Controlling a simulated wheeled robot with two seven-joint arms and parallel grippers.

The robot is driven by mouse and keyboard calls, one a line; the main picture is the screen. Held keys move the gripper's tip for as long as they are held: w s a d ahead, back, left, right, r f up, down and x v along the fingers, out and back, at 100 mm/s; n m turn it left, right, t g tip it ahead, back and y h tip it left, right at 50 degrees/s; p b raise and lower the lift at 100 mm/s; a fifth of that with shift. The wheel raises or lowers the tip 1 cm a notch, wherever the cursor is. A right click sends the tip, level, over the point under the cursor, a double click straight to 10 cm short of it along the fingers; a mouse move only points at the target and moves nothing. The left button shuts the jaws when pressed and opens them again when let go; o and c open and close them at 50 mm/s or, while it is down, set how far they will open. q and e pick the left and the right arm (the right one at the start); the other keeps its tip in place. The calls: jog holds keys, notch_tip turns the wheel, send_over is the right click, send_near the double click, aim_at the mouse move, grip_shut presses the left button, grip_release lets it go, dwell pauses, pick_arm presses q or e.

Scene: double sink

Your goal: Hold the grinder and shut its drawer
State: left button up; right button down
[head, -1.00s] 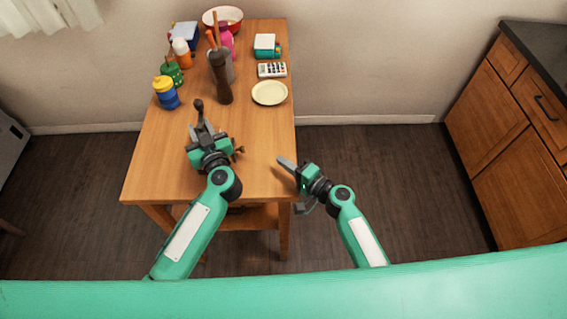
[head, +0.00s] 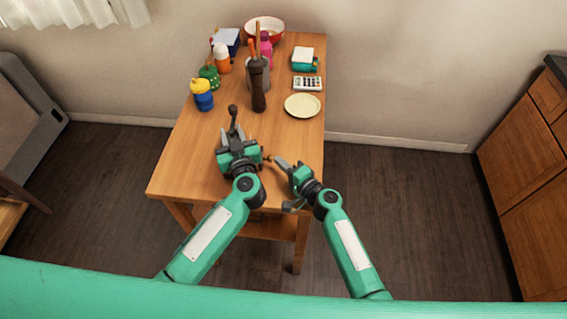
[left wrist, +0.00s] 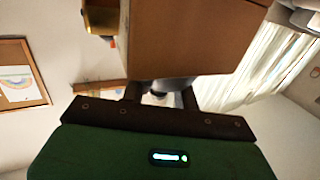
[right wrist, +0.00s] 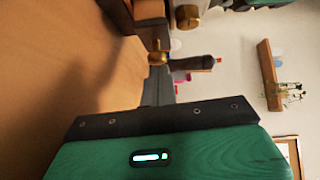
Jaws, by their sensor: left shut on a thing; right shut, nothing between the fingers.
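The grinder is mostly hidden behind my left gripper (head: 232,141) in the head view. Its dark crank knob (head: 232,109) and a small brass knob (head: 267,158) stick out. My left gripper is shut on the grinder, whose brown wooden body (left wrist: 190,40) appears to fill the top of the left wrist view. In the right wrist view, part of the wooden body (right wrist: 149,9) and the brass knob (right wrist: 157,58) show. My right gripper (head: 277,161) is shut and empty, its tips just right of the brass knob. I cannot tell how far the drawer is out.
A dark brown mill (head: 258,93) stands behind the grinder. A pale plate (head: 302,105), a calculator (head: 308,83), a blue and yellow jar (head: 202,96) and a red bowl (head: 265,30) are further back. The table's (head: 180,175) front left is clear.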

aim_at(264, 159)
pick_arm(q)
jog(key=shift+f, duration=0.15)
pick_arm(e)
jog(key=shift+s+a, duration=0.1)
jog(key=shift+a, duration=1.85)
pick_arm(q)
jog(key=shift+d, duration=0.1)
jog(key=shift+s, duration=0.1)
pick_arm(e)
jog(key=d, duration=0.4)
jog(key=shift+s+d, duration=0.25)
jog(key=shift+d, duration=0.15)
jog(key=v, duration=0.9)
jog(key=shift+d+r, duration=0.1)
jog(key=shift+d, duration=0.05)
pick_arm(q)
jog(key=o, duration=1.1)
